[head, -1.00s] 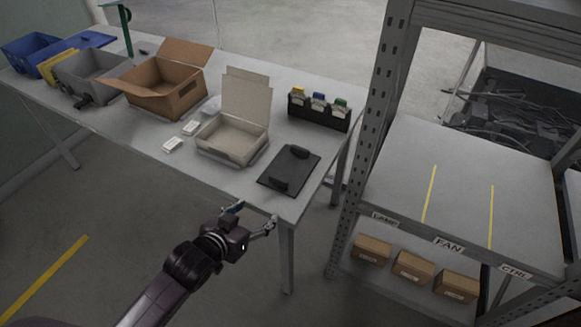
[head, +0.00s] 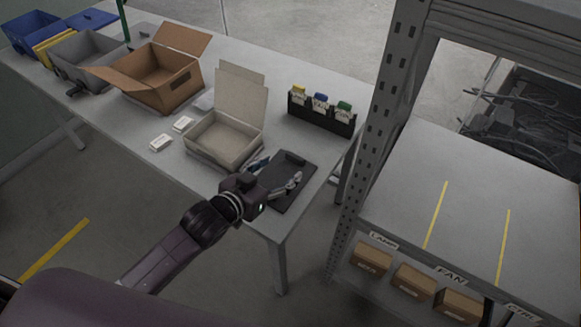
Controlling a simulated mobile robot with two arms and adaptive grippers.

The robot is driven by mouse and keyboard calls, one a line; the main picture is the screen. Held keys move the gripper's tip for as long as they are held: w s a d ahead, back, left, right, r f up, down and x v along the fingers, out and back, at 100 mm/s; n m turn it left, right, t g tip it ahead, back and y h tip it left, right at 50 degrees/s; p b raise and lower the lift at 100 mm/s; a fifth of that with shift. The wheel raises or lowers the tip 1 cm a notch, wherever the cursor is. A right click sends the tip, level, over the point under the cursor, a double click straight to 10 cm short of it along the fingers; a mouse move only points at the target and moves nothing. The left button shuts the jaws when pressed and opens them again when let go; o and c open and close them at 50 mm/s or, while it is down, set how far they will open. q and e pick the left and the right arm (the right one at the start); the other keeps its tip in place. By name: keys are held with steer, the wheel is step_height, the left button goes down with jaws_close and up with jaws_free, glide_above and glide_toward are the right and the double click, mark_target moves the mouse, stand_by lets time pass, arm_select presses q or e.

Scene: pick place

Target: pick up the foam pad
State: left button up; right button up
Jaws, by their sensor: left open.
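No object is plainly recognisable as the foam pad. A flat dark board (head: 301,171) with raised black pieces lies near the table's front right corner. A small pale item (head: 205,102) sits partly hidden between the brown carton and the open pale box. I cannot tell whether either is the foam pad. My left gripper (head: 279,171) is open, its fingers over the dark board, hiding its near left part. Nothing shows between the fingers, and contact with the board cannot be told. My right gripper is not in view.
The open pale box (head: 221,142) stands just left of the board. Two small white boxes (head: 161,142) (head: 183,124), an open brown carton (head: 166,85) and bins (head: 88,55) are farther left. A black holder (head: 321,118) stands behind. A metal shelf (head: 460,215) rises at right.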

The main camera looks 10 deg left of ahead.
mark_target(294, 158)
arm_select(q)
steer(key=shift+w+d+f, duration=0.15)
steer(key=shift+w, duration=0.3)
steer(key=shift+w+d+f, duration=0.1)
steer(key=shift+w, duration=0.15)
steer(key=shift+x, duration=2.25)
steer(key=shift+w+f, duration=0.2)
steer(key=shift+w, duration=0.25)
steer(key=c, duration=1)
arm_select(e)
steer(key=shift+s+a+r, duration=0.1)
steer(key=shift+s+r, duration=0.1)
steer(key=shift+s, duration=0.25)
